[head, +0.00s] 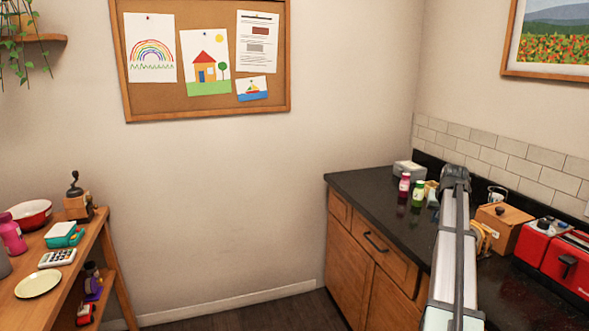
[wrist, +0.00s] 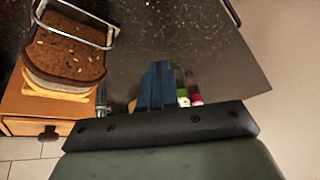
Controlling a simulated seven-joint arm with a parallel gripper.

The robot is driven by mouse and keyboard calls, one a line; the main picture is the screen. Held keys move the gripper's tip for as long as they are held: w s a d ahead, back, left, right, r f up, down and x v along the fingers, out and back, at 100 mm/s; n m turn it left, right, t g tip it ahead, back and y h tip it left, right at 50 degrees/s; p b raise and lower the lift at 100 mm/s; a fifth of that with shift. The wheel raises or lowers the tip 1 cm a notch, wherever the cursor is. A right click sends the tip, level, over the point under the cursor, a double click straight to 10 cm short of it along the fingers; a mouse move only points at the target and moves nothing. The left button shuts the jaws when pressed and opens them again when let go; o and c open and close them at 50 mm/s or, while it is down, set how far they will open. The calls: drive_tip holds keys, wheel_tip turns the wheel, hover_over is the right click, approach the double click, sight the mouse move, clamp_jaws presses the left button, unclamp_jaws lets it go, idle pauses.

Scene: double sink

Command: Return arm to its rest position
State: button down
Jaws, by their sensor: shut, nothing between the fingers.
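My arm (head: 455,250) reaches from the bottom right of the head view up over the dark counter. My gripper (wrist: 157,75) shows in the wrist view as two blue-grey fingers, close together with nothing between them. It is in the air above the counter, with its fingertips pointing over the dark top. In the head view the fingers cannot be made out behind the arm.
A seeded sandwich (wrist: 62,52), a wooden box (head: 505,226) and a red toaster (head: 555,258) are near the arm. Pink (head: 404,185) and green (head: 418,193) bottles stand on the counter (head: 372,197). A wooden shelf (head: 100,240) stands left; open floor lies between.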

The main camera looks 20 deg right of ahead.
drive_tip(key=w+a+f+n+y, duration=0.1)
drive_tip(key=w+a+f, duration=0.2)
drive_tip(key=a+f, duration=0.55)
drive_tip(key=w+a+f+n+y, duration=0.15)
drive_tip(key=w+a+f, duration=0.25)
drive_tip(key=a+f, duration=0.45)
drive_tip(key=s+a+f+n+g, duration=0.15)
drive_tip(key=s+a+f, duration=0.35)
drive_tip(key=a+f, duration=0.6)
drive_tip(key=s+a+f+g, duration=0.2)
drive_tip(key=s+a+f, duration=0.3)
drive_tip(key=a+f, duration=0.55)
drive_tip(key=s+a+f+n+g+y, duration=0.1)
drive_tip(key=s+a+f+g, duration=0.1)
drive_tip(key=s+a+f, duration=0.55)
drive_tip(key=s+a+f+n+g, duration=0.15)
drive_tip(key=s+a+f, duration=0.35)
drive_tip(key=s+f, duration=0.5)
drive_tip(key=s+a+f+g, duration=0.2)
drive_tip(key=s+a, duration=0.1)
drive_tip(key=s, duration=0.8)
drive_tip(key=s+a+f+n+g, duration=0.1)
drive_tip(key=s+a+f+g, duration=0.1)
drive_tip(key=s, duration=1)
drive_tip(key=shift+a+h, duration=0.45)
drive_tip(key=shift+a, duration=0.35)
drive_tip(key=shift+f, duration=0.1)
